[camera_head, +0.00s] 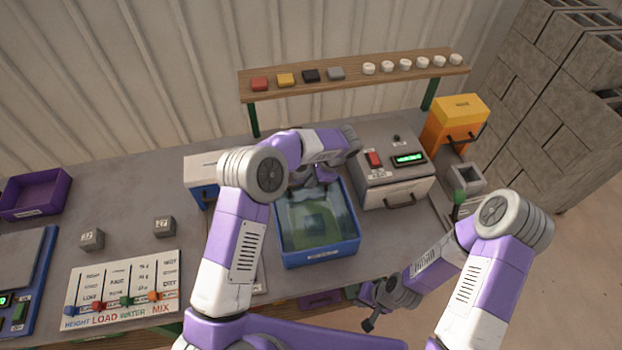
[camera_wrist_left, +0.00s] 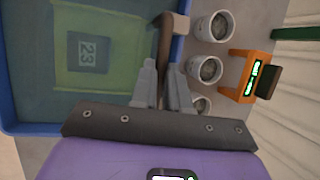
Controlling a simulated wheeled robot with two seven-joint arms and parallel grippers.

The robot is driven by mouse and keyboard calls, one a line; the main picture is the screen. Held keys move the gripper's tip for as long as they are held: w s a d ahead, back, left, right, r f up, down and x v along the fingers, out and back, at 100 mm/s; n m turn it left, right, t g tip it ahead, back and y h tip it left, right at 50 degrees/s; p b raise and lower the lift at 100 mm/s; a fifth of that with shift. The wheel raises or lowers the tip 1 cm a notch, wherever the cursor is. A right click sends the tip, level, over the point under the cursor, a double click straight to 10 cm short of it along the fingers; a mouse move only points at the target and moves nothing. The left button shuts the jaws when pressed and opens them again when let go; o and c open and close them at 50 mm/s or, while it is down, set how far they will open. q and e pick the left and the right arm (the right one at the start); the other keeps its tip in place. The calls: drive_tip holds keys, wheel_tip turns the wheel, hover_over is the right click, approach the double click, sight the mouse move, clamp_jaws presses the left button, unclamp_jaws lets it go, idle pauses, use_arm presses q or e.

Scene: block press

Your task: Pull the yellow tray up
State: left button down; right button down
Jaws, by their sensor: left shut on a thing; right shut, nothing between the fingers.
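The yellow tray (camera_head: 306,238) looks greenish through the water in the blue tub (camera_head: 318,256). In the left wrist view the tray (camera_wrist_left: 128,60) lies under the water with a grey block marked 23 (camera_wrist_left: 88,56) on it. A brown bent handle (camera_wrist_left: 168,32) rises at the tub's edge. My left gripper (camera_wrist_left: 163,70) is shut on this handle; where the handle joins the tray is not clear. In the head view my left gripper (camera_head: 318,178) is over the tub's back part, its fingertips largely hidden. My right gripper (camera_head: 370,320) is shut and empty, low at the table's front edge.
A grey machine with a green display (camera_head: 393,168) stands just right of the tub. Behind is a shelf (camera_head: 350,82) with coloured blocks and white cups. Two grey blocks (camera_head: 164,226) and a slider board (camera_head: 125,283) lie to the left.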

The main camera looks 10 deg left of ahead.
use_arm(q)
wheel_tip(320, 180, up, 8)
drive_tip(key=p, duration=0.3)
drive_tip(key=shift+f, duration=0.1)
drive_tip(key=c, duration=1.1)
unclamp_jaws()
drive_tip(key=shift+f, duration=0.1)
drive_tip(key=shift+v, duration=3.85)
